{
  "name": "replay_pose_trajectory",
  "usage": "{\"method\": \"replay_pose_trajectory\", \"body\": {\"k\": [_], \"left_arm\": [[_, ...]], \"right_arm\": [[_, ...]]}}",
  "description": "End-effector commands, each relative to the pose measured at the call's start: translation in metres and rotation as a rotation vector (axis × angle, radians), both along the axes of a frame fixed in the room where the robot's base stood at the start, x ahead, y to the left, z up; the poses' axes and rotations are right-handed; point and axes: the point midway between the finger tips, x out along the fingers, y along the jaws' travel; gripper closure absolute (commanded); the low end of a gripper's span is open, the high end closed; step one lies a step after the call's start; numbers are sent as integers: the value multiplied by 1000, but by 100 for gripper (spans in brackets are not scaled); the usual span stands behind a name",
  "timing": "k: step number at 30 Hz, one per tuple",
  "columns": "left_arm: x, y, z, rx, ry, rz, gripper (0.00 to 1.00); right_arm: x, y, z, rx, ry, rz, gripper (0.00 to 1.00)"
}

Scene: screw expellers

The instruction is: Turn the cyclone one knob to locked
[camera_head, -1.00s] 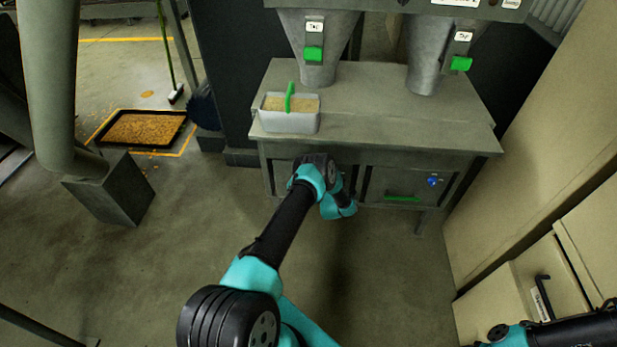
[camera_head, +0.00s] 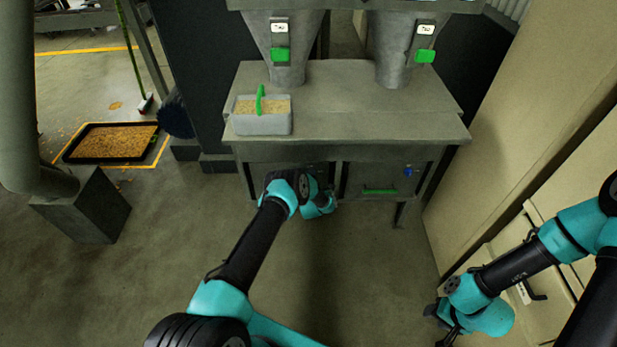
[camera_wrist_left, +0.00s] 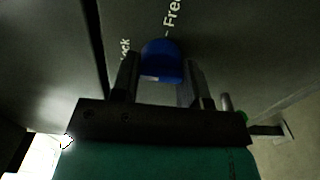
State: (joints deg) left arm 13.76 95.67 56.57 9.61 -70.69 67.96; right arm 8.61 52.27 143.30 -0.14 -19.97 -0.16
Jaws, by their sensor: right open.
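A blue knob (camera_wrist_left: 162,60) is on the dark front panel, in the left wrist view. A "Free" label is printed beside it at the upper right, and a partly hidden label ending in "ck" is at the left. My left gripper (camera_wrist_left: 160,80) has one finger on each side of the knob, close against it. In the head view my left gripper (camera_head: 318,192) is at the left door under the bench; my own arm hides the knob there. My right gripper (camera_head: 447,328) is open and empty, low at the right.
The right door carries another blue knob (camera_head: 408,171) and a green handle (camera_head: 380,191). A grey bin (camera_head: 262,123) with a green handle stands on the bench (camera_head: 350,120) below two cyclone cones with green latches. Beige cabinets (camera_head: 520,130) line the right side. The floor before the bench is clear.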

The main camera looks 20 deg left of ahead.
Motion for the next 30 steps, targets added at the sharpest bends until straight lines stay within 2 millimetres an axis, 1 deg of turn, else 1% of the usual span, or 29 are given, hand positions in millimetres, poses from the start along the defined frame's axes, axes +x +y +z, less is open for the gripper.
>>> {"method": "replay_pose_trajectory", "body": {"k": [1, 6, 8, 15, 20, 26, 30], "left_arm": [[0, -1, 0, -1, 0, -1, 55], [0, 0, 0, 0, 0, -1, 39], [0, 0, 0, 0, 0, -1, 34], [0, 0, 0, 0, 0, -1, 34], [-5, -3, 0, 0, 1, -1, 34], [-22, -10, 0, -1, 2, -1, 34], [-40, -19, -1, -2, 4, -2, 34]], "right_arm": [[0, 0, 0, 0, 0, 0, 57], [0, 0, 0, 0, 0, 0, 57], [0, 0, 0, 0, 0, 0, 57], [0, 0, 0, 0, 0, 0, 57], [0, 0, 0, 0, 0, 0, 57], [0, 0, 0, 0, 0, 0, 57], [0, 0, 0, 0, 0, 0, 57]]}}
